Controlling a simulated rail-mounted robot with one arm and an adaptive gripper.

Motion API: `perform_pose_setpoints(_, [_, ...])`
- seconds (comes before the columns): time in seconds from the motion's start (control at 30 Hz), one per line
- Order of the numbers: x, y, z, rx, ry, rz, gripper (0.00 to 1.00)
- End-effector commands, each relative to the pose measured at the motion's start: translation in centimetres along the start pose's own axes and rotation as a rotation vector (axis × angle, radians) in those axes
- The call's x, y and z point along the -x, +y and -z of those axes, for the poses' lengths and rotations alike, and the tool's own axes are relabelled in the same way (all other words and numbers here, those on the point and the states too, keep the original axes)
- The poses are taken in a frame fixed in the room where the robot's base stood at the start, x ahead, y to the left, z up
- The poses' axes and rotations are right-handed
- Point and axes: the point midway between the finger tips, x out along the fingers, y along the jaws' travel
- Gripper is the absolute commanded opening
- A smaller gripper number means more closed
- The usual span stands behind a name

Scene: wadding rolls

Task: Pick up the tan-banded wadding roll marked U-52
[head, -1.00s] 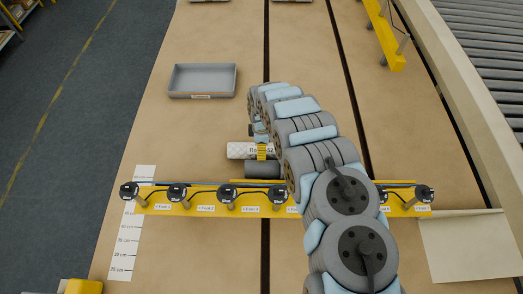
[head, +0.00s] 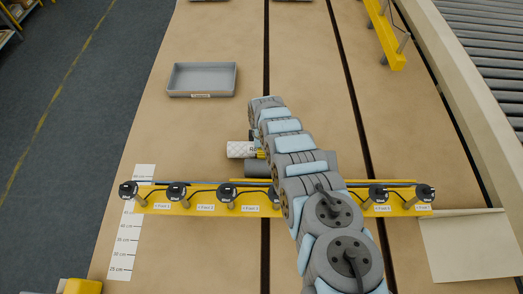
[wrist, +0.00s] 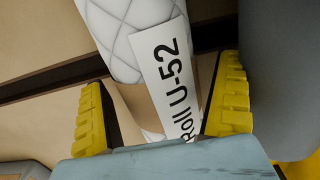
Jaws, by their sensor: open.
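The white quilted wadding roll (head: 239,149) lies on the table beyond the yellow rail in the head view; my arm covers its right part. In the wrist view the roll (wrist: 125,30) shows a tan band (wrist: 147,105) and a white label reading "Roll U-52" (wrist: 172,75). My gripper (wrist: 160,105) is open, with one yellow finger on each side of the roll's banded, labelled part. The right finger is close to the label's edge; I cannot tell whether it touches. In the head view my gripper (head: 261,154) is mostly hidden behind my arm.
A dark grey cylinder (head: 257,168) lies close in front of the roll; a grey surface (wrist: 280,70) stands right of the right finger. The yellow rail (head: 220,204) with black clamps crosses the table nearer. A grey tray (head: 202,80) sits farther back. Table left of the roll is clear.

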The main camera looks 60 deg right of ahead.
Motion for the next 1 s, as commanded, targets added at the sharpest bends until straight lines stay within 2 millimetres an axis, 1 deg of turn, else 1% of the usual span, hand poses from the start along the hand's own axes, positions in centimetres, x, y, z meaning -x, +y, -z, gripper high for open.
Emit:
perform_pose_setpoints(0.1, [-0.34, -0.01, 0.0, 0.001, -0.001, 0.0, 1.0])
perform_pose_setpoints(0.4, [-0.36, 0.02, 0.0, 0.001, 0.0, -0.001, 1.0])
perform_pose_setpoints(0.47, [-0.36, 0.02, 0.0, 0.001, 0.0, -0.001, 0.83])
perform_pose_setpoints(0.5, [-0.36, 0.02, 0.0, 0.001, 0.0, -0.001, 0.71])
perform_pose_setpoints(0.57, [-0.36, 0.02, 0.01, 0.001, 0.0, -0.001, 0.54])
perform_pose_setpoints(0.6, [-0.36, 0.02, 0.0, 0.001, 0.0, -0.001, 0.43])
perform_pose_setpoints(0.63, [-0.36, 0.02, 0.0, 0.001, 0.0, -0.001, 0.34])
perform_pose_setpoints(0.7, [-0.36, 0.03, 0.01, 0.001, 0.0, -0.002, 0.33])
perform_pose_setpoints(1.0, [-0.25, 0.03, 0.01, 0.001, 0.0, -0.001, 0.32])
